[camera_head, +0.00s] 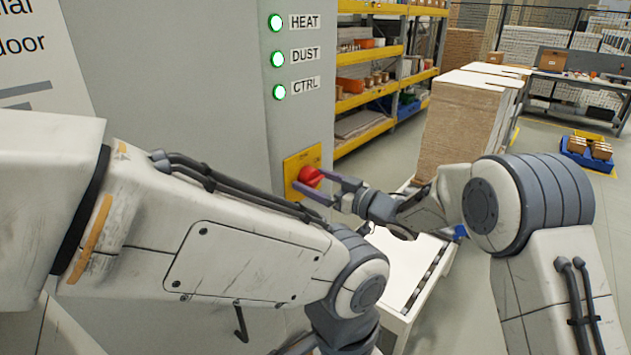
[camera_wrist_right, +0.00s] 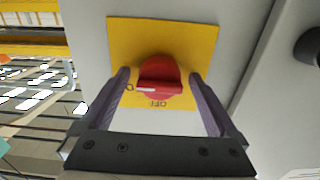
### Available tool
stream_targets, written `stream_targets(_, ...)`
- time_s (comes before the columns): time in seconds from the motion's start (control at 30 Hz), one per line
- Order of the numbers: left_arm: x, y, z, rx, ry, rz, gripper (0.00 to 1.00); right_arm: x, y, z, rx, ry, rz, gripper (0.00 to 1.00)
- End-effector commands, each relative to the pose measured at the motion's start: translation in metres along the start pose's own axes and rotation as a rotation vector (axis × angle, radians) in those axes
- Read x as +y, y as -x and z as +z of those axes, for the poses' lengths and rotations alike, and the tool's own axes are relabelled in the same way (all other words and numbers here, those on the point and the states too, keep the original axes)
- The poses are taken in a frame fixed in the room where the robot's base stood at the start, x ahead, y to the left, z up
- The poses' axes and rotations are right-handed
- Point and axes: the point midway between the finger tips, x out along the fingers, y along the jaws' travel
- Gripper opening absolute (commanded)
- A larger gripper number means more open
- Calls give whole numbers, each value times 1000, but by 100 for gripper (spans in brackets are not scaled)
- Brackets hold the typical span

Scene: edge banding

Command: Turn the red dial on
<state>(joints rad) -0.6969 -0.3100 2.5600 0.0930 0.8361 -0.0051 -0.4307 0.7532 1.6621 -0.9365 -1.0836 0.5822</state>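The red dial (camera_head: 309,176) sits on a yellow plate (camera_head: 291,164) on the grey machine panel. In the right wrist view the red dial (camera_wrist_right: 160,74) has a raised grip bar with a white mark at its left part, and dark lettering is printed on the yellow plate (camera_wrist_right: 205,42) below it. My right gripper (camera_head: 311,182) is in front of the plate with one finger on each side of the dial. In the wrist view my right gripper (camera_wrist_right: 159,80) is open, with a gap between each finger and the dial. My left arm crosses the head view; its gripper does not show.
Green lamps (camera_head: 277,55) labelled HEAT, DUST and CTRL are lit above the plate. A white roller conveyor (camera_head: 405,275) lies below my right gripper. A stack of boards (camera_head: 460,125) and a yellow shelf rack (camera_head: 372,98) stand behind.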

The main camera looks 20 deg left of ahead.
Motion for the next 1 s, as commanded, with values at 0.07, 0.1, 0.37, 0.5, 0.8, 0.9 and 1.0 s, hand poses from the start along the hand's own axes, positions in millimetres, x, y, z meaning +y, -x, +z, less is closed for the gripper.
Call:
stream_targets(0.07, 0, 0, 0, 0, 0, 0, 0, 0, 0, -1, 1, 1, 0, 95)
stream_targets(0.1, 0, 0, 0, 0, 0, 0, 0, 0, 0, -1, 1, 1, 0, 95)
stream_targets(0.37, -1, -14, 1, 0, 2, 0, 0, 2, 21, 2, 3, 3, 4, 95)
stream_targets(0.5, -2, -29, 2, 0, 4, 0, 0, 2, 49, 3, 4, 3, 4, 95)
stream_targets(0.8, -3, -47, 3, 0, 8, 0, 0, 1, 97, 1, 2, 2, 2, 95)
stream_targets(0.9, -4, -48, 3, 0, 8, 0, 0, 0, 103, 0, 1, 1, 1, 95)
stream_targets(1.0, -4, -48, 3, 0, 8, 0, 0, 0, 105, 0, 1, 0, 0, 95)
